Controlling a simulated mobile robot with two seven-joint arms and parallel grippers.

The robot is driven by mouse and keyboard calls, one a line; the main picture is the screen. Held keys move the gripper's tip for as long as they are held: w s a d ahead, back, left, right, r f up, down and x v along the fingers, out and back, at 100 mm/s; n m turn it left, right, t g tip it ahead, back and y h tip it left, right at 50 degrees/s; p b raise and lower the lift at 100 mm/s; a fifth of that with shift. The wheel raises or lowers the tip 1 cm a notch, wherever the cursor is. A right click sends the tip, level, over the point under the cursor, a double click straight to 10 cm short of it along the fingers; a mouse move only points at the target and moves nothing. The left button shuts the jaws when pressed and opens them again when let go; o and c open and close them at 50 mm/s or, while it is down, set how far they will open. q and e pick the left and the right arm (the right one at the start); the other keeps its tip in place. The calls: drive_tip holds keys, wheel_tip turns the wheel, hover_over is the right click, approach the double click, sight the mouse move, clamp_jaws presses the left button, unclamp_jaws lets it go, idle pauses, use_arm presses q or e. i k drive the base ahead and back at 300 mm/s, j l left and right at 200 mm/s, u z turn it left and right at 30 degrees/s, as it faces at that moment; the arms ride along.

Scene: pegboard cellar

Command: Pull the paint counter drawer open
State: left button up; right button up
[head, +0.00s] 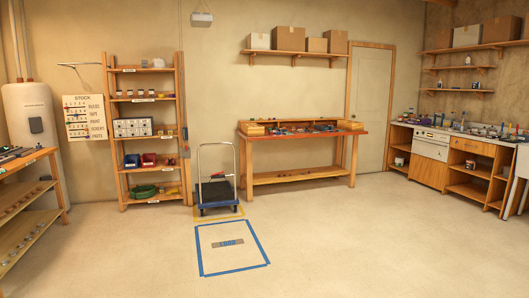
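A counter (460,133) runs along the right wall, with small cans, bottles and tools on top; I take it to be the paint counter. A wooden drawer front (473,147) sits under its top, above an open shelf bay, and looks shut. A white-fronted unit (431,146) stands left of it, above a wooden cabinet front. The counter is across the room, far from my viewpoint, and its details are small. Neither of my grippers shows in the head view.
Open floor (340,235) lies between me and the counter. A blue hand cart (217,196) stands left of centre, behind a blue taped square (232,271). A workbench (303,136) is at the back wall. Shelving (145,130) stands at the back left. A door (371,108) is right of the workbench.

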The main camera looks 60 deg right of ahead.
sight(487, 149)
drive_tip(key=l+z, duration=0.55)
drive_tip(key=z, duration=0.15)
drive_tip(key=i+l+z, duration=0.2)
drive_tip(key=l+z, duration=0.2)
drive_tip(key=i+l+z, duration=0.4)
drive_tip(key=l, duration=0.15)
drive_tip(key=i+l+z, duration=0.25)
drive_tip(key=l+z, duration=0.15)
drive_tip(key=i+l+z, duration=0.25)
drive_tip(key=z, duration=0.15)
drive_tip(key=i+z, duration=0.65)
drive_tip(key=i, duration=4.7)
